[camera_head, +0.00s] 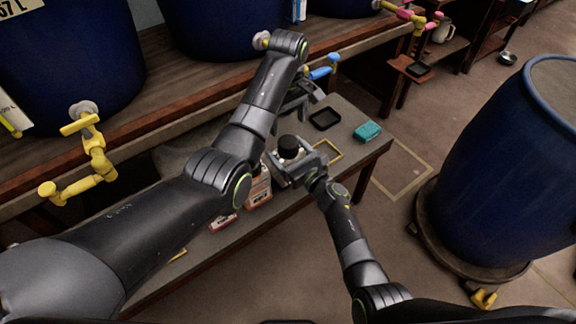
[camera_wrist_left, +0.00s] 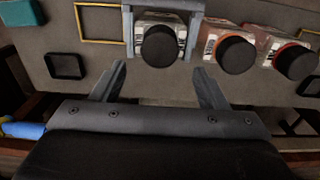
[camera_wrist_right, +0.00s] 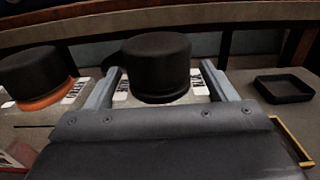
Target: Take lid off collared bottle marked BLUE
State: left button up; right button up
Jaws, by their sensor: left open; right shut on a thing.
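A bottle with a wide black lid (camera_head: 288,146) and a pale label stands on the narrow bench. My right gripper (camera_head: 297,168) is shut on this bottle's body, below the lid. The lid is also in the left wrist view (camera_wrist_left: 160,46) and the right wrist view (camera_wrist_right: 158,66); it sits on the bottle. I cannot read a BLUE mark or make out its collar. My left gripper (camera_wrist_left: 160,78) is open and empty, above and just short of the lid. Two other black-lidded bottles (camera_wrist_left: 232,54) (camera_wrist_left: 295,62) stand beside it, with orange-red collars.
A shallow black tray (camera_head: 325,119), a teal block (camera_head: 367,131) and a yellow outlined square (camera_head: 331,152) lie toward the bench's far end. A blue barrel (camera_head: 518,170) stands right on the floor.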

aim_at(287, 143)
pick_arm(q)
jog(key=shift+o, duration=0.8)
pick_arm(e)
jog(key=shift+c, duration=0.7)
pick_arm(q)
jog(key=m, duration=0.2)
jog(key=s+m+t, duration=0.1)
jog(key=shift+r+m+h, duration=0.35)
jog(key=shift+m+h, duration=0.05)
jog(key=m, duration=0.2)
jog(key=shift+s+a+r+m+t, duration=0.15)
jog(key=shift+s+r+m+t, duration=0.15)
jog(key=shift+s+r+t, duration=0.1)
jog(key=s+a+r+m+t+h, duration=0.1)
jog(key=s+a+r+m+t, duration=0.15)
jog(key=m, duration=0.35)
jog(key=x, duration=0.8)
jog(key=s+x, duration=0.1)
jog(key=x, duration=0.3)
jog(key=shift+d+f, duration=0.2)
jog(key=shift+d, duration=0.1)
jog(key=shift+c, duration=0.4)
jog(key=c, duration=1.1)
